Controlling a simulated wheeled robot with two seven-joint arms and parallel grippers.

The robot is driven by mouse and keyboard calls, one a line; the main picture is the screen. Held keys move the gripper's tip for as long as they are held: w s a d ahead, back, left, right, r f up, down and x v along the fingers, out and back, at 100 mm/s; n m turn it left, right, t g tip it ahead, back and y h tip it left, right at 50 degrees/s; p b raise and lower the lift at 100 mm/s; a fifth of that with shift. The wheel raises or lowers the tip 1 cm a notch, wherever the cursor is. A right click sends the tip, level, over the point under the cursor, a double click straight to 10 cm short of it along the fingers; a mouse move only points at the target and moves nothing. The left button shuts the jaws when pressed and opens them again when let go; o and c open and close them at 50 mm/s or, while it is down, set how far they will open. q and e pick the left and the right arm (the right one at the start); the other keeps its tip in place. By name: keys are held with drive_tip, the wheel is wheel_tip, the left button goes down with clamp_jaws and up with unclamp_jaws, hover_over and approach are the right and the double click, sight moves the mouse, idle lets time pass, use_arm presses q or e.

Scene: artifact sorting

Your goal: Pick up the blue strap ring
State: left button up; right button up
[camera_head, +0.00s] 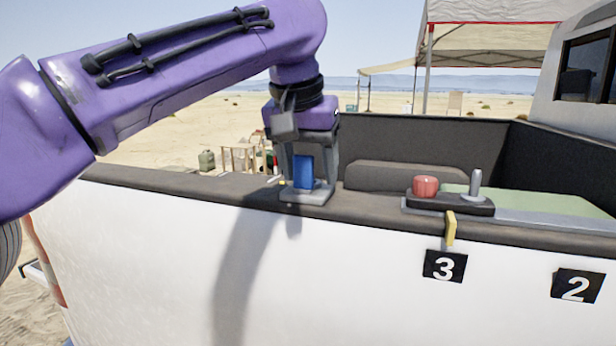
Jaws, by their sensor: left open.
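The blue strap ring (303,172) shows as a small upright blue piece on a grey base (307,198), which rests on the dark top edge of the truck bed side. My left gripper (306,172) comes down from above with its fingers apart, one on each side of the blue piece. The picture does not show clearly whether either finger touches it. The upper part of the blue piece is close under the gripper's body. My right gripper is not in view.
A dark base (450,205) with a red knob (425,186) and a metal post (475,184) sits to the right on the truck's edge. A yellow tag (451,228) hangs there above a plate marked 3 (445,266). A plate marked 2 (578,286) is farther right.

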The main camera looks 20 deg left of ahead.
use_arm(q)
drive_tip(key=shift+s+a+r, duration=0.1)
drive_tip(key=shift+s+r, duration=0.05)
drive_tip(key=shift+s, duration=0.65)
drive_tip(key=c, duration=0.5)
drive_tip(key=shift+w, duration=0.3)
drive_tip(key=c, duration=0.6)
drive_tip(key=shift+o, duration=0.2)
